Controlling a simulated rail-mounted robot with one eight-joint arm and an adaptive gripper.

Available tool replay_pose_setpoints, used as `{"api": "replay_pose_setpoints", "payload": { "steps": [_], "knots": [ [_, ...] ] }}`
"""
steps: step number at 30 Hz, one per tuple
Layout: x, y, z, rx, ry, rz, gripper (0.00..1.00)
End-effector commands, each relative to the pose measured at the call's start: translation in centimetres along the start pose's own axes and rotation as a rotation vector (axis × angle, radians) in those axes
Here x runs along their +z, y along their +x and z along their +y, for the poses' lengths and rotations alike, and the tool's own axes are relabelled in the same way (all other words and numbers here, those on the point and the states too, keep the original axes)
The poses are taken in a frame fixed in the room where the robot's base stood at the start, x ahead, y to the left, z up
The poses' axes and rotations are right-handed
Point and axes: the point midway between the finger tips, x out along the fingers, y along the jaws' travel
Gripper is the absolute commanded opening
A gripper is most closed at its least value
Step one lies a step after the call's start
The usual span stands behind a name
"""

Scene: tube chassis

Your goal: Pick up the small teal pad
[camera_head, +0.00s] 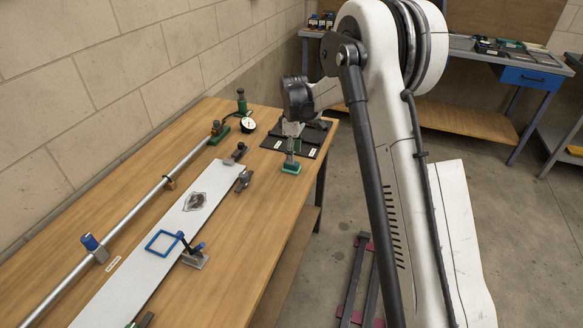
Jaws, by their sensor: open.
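The small teal pad (291,168) shows as a small green-teal block at the near edge of a dark mat (308,146) on the wooden bench. My gripper (292,150) points down from the black wrist just above the pad. Its fingers are open and small in the picture. They partly hide what stands behind them. I cannot tell whether the fingertips touch the pad or sit slightly above it.
The bench (262,215) carries a long white plate (150,265), a metal rod (140,206), a blue square frame (162,243), clamps (195,257) and a dial gauge (248,125). A block wall (120,80) runs along the left. Bare wood lies in front of the pad.

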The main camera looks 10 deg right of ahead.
Motion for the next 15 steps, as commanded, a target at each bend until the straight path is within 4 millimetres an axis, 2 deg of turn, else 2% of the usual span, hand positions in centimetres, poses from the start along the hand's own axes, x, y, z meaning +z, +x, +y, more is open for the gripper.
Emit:
{"api": "replay_pose_setpoints", "payload": {
  "steps": [5,12,15],
  "knots": [
    [0.0,1.0,0.1,0.000,0.000,0.000,0.46],
    [0.0,4.3,0.2,0.000,0.000,0.000,0.46],
    [0.0,5.1,0.2,0.000,0.000,0.000,0.46]
  ]
}}
